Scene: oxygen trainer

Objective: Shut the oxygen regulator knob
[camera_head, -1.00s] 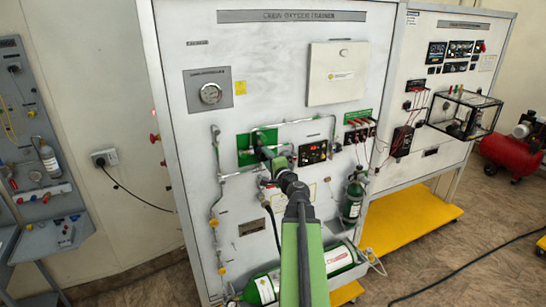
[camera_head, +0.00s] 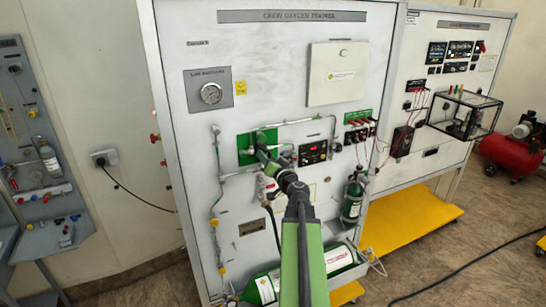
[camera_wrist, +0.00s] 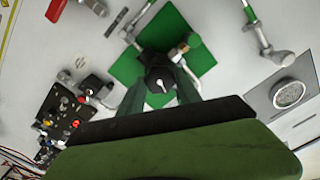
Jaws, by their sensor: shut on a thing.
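The oxygen regulator knob (camera_wrist: 158,82) is black with a white pointer mark and sits in front of a green square plate (camera_wrist: 195,58) in the wrist view. In the head view the green plate (camera_head: 245,153) is on the white trainer panel, and my gripper hides the knob there. My gripper (camera_wrist: 160,92) has its two green fingers on either side of the knob, shut on it. In the head view my gripper (camera_head: 262,153) reaches up to the plate.
Metal pipes (camera_head: 217,200) run along the panel at left. A green cylinder (camera_head: 352,198) stands at lower right. A round gauge (camera_head: 211,93) is above left.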

